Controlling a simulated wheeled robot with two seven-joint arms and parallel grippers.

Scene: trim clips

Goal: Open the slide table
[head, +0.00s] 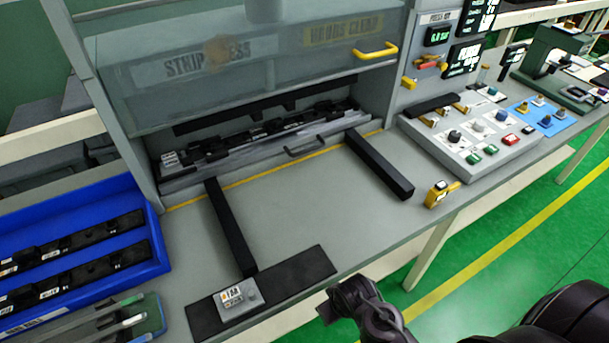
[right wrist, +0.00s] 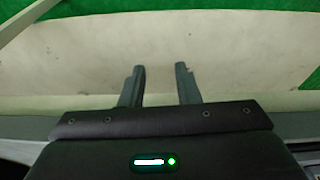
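The slide table (head: 265,149) is a grey tray at the foot of the strip press, between two black rails (head: 232,228) that run toward the bench front. It sits back under the press, with black strip parts on it and a dark bar handle (head: 305,146) on its front face. The clear press hood (head: 235,75) above it has a yellow handle (head: 376,50), and a gap shows below the hood. My right gripper (right wrist: 160,70) is open and empty in the right wrist view. In the head view, my dark arm (head: 368,312) is at the bench's front edge, away from the handle. My left gripper is not in view.
A blue tray (head: 158,262) with black strips stands at the left. A black mat (head: 315,264) with a small grey box (head: 238,299) lies at the front. A yellow device (head: 440,193) and a control panel (head: 470,130) are at the right. The bench between the rails is clear.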

